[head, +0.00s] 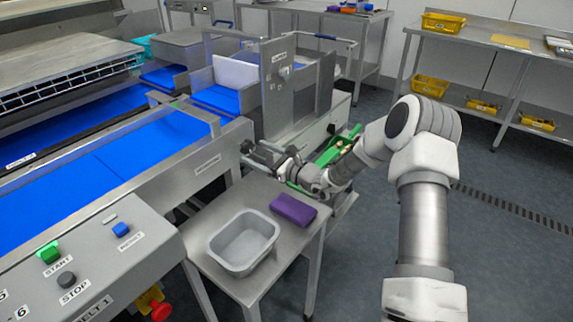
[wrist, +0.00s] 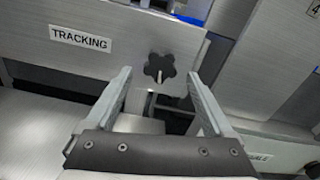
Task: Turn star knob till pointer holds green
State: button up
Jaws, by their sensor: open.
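The black star knob (wrist: 158,67) is on a grey metal plate, right of the TRACKING label (wrist: 80,39), in the wrist view. My gripper (wrist: 159,75) is open, with one finger on each side of the knob and a gap on both sides. In the head view my gripper (head: 257,155) reaches the side of the belt frame, where the knob (head: 247,146) shows as a small dark shape. I cannot make out a pointer or a green zone in either view.
The blue belt (head: 105,165) runs at left, beside the control panel (head: 145,245). A green tray (head: 333,151) lies behind my wrist.

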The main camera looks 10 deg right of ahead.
jog(key=p+v, duration=0.1)
jog(key=v, duration=1.3)
jog(key=shift+p, duration=0.3)
jog(key=shift+a+r, duration=0.1)
jog(key=shift+r, duration=0.05)
jog(key=s+a+r+n+g, duration=0.7)
jog(key=s+a+n+g, duration=0.1)
jog(key=s+n, duration=0.2)
jog(key=s+r+n+g+h, duration=0.4)
jog(key=s+n, duration=0.4)
jog(key=s, duration=0.4)
jog(key=s+d+r+n+t+h, duration=0.5)
jog(key=s+d+r+n+h, duration=0.3)
jog(key=s+d, duration=0.25)
notch_tip(320, 180, up, 12)
jog(key=m+p, duration=0.1)
jog(key=p, duration=1.1)
jog(key=shift+a+f+h, duration=0.25)
jog(key=shift+a+h, duration=0.1)
jog(key=shift+h, duration=0.05)
